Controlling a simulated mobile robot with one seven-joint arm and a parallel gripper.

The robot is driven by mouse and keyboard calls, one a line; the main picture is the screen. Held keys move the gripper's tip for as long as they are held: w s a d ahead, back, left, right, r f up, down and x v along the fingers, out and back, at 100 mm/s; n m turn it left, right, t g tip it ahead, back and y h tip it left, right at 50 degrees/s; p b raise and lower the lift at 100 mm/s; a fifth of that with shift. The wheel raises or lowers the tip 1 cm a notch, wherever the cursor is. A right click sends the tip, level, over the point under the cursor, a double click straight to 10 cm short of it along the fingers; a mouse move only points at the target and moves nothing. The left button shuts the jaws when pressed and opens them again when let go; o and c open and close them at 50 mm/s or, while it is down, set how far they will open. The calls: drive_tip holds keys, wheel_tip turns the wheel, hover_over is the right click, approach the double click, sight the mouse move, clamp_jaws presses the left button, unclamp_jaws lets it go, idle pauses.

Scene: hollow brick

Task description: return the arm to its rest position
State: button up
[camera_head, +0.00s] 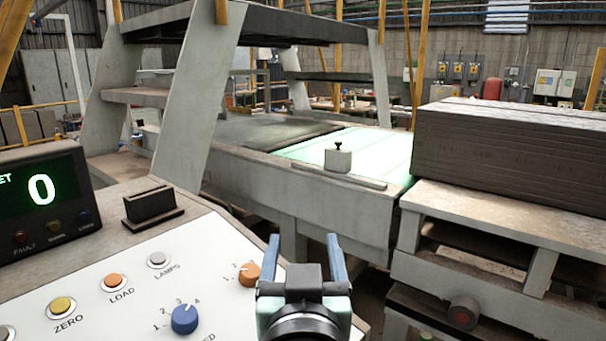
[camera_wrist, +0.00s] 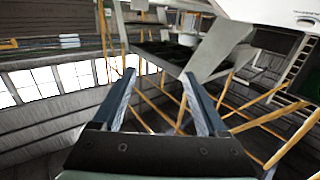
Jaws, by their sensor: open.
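My gripper (camera_head: 304,240) is at the bottom middle of the head view, beside the right edge of the control panel (camera_head: 110,285). Its two blue-grey fingers stand apart with nothing between them. In the wrist view the fingers of my gripper (camera_wrist: 158,82) are also spread and empty. Behind them the wrist view shows a tilted view of the hall, with yellow posts and bright windows. The gripper appears apart from the panel; its exact height above it is hard to tell.
The panel carries an orange knob (camera_head: 248,273), a blue knob (camera_head: 185,318), several buttons and a display (camera_head: 40,188) reading 0. Beyond stands a machine frame (camera_head: 290,195) with a green-lit bed and a small block (camera_head: 338,160). A stack of dark boards (camera_head: 510,150) lies at right.

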drive_tip(key=s+r+t+p, duration=0.1)
drive_tip(key=s+r+t, duration=0.2)
drive_tip(key=r, duration=0.7)
drive_tip(key=s+r+t+p, duration=0.2)
drive_tip(key=s+r, duration=0.3)
drive_tip(key=r, duration=0.5)
drive_tip(key=s+r+t+p, duration=0.2)
drive_tip(key=s+r+t, duration=0.2)
drive_tip(key=r, duration=0.6)
drive_tip(key=shift+s+t, duration=0.3)
drive_tip(key=shift+s, duration=0.1)
